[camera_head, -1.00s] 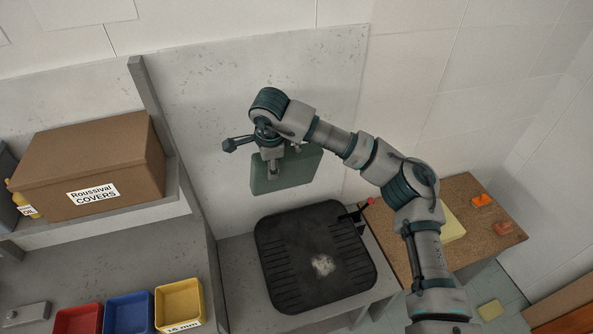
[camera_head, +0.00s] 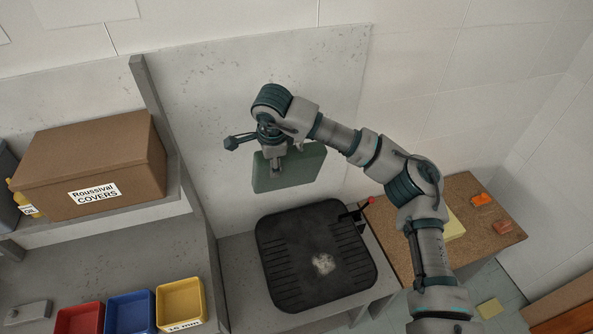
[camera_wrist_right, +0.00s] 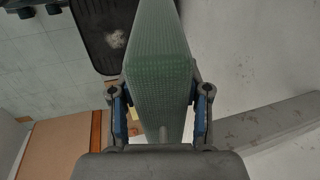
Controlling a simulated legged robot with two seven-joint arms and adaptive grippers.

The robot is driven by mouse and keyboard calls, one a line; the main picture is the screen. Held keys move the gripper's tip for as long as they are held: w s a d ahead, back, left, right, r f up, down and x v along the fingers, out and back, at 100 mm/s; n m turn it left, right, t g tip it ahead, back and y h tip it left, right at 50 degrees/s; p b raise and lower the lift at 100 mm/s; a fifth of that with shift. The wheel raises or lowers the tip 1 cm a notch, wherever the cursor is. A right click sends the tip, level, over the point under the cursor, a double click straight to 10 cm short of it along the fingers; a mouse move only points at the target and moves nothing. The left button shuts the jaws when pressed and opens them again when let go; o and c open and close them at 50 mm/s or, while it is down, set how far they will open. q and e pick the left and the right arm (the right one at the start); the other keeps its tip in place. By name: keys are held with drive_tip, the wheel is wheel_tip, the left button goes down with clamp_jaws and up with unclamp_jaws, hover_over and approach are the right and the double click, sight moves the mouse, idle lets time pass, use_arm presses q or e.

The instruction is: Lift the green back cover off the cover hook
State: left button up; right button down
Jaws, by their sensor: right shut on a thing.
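The green back cover (camera_head: 296,169) is a flat, pale green panel in front of the grey back wall, above the black mat. My right gripper (camera_head: 276,165) is at its upper left part and is shut on it. In the right wrist view, the green cover (camera_wrist_right: 160,75) stands between the two fingers of my right gripper (camera_wrist_right: 160,112), edge toward the camera. The hook is not clearly seen in the head view. My left gripper is not in view.
A black ribbed mat (camera_head: 290,262) lies below the cover. A cardboard box (camera_head: 100,160) stands on a shelf at left. Red (camera_head: 79,320), blue (camera_head: 130,313) and yellow (camera_head: 181,304) bins sit at lower left. A brown board table (camera_head: 490,238) is at right, and a grey upright post (camera_head: 158,120) at left.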

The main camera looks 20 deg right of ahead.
drive_tip(key=shift+s+r+b, duration=0.2)
drive_tip(key=shift+s+b, duration=0.3)
drive_tip(key=shift+s, duration=0.6)
drive_tip(key=shift+s+r+b, duration=0.15)
drive_tip(key=shift+s+b, duration=0.35)
drive_tip(key=shift+s, duration=0.55)
drive_tip(key=s+b, duration=0.4)
drive_tip(key=s, duration=0.4)
drive_tip(key=shift+d, duration=0.2)
